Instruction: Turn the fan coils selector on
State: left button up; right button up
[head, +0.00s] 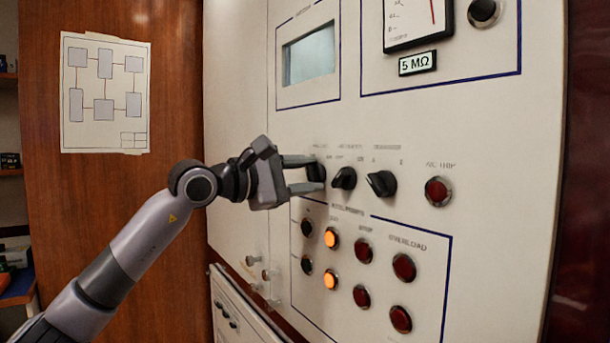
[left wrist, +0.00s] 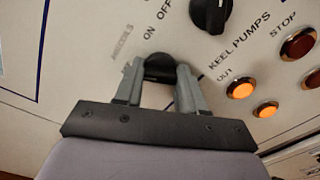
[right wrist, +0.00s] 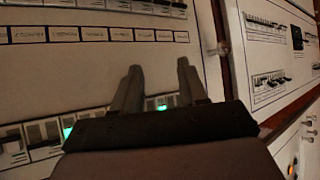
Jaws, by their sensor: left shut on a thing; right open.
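Three black selector knobs sit in a row on the cream panel in the head view. My left gripper (head: 305,174) has its fingers around the leftmost knob (head: 317,170) and is shut on it. In the left wrist view this knob (left wrist: 160,68) is between the fingertips, under the words ON and OFF. A label beside those words is too blurred to read surely. The fingers hide part of the knob, so I cannot tell its pointer direction. The middle knob (head: 344,178) and the right knob (head: 381,183) are untouched. My right gripper (right wrist: 160,80) is open and empty.
Below the knobs are lit orange lamps (head: 331,238) and dark red buttons (head: 403,267). A red AIC TRIP lamp (head: 438,191) is at the right. A small screen (head: 309,56) is above. My right gripper faces another panel with breaker rows and green lights (right wrist: 162,104).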

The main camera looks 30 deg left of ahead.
pick_arm(q)
jog(key=m, duration=0.3)
jog(key=shift+m, duration=0.4)
jog(key=m, duration=0.3)
jog(key=shift+m, duration=0.3)
jog(key=m, duration=0.6)
jog(key=shift+m+p, duration=0.3)
jog(key=shift+p, duration=0.1)
jog(key=o, duration=1)
jog(key=shift+o, duration=0.2)
